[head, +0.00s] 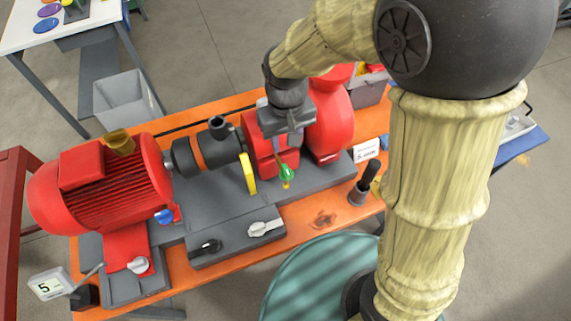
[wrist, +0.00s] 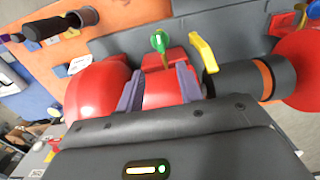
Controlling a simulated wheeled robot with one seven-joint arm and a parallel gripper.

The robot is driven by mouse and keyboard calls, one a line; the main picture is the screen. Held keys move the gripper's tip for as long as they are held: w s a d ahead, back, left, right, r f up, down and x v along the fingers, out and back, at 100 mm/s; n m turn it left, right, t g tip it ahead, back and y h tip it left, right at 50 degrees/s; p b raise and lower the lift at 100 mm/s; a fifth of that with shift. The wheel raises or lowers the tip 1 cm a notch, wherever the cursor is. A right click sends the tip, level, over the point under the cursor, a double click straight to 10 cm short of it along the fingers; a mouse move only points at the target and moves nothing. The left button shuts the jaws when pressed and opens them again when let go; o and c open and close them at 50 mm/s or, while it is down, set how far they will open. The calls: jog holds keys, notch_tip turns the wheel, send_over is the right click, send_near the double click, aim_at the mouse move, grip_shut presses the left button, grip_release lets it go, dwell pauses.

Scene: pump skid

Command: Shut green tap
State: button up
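The green tap (head: 286,173) is a small green handle low on the front of the red pump casing, beside the yellow lever. In the wrist view the green tap (wrist: 158,42) stands beyond my fingertips, with its handle pointing roughly along the picture's vertical. My gripper (head: 284,142) is above and behind the tap in the head view. In the wrist view my gripper (wrist: 158,84) has its two bluish fingers spread, with the red casing showing between them. Nothing is held. Whether the fingers touch the casing I cannot tell.
A yellow lever (head: 248,174) stands close left of the green tap. A blue tap (head: 164,216), a black tap (head: 205,247) and a pale tap (head: 264,228) are further left and in front. The red motor (head: 100,185) is at left.

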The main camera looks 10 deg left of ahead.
aim_at(286, 170)
notch_tip(286, 170, down, 12)
jog(key=shift+f+p, duration=0.2)
jog(key=shift+p, duration=0.55)
jog(key=shift+s, duration=0.15)
jog(key=shift+c, duration=0.5)
grip_shut()
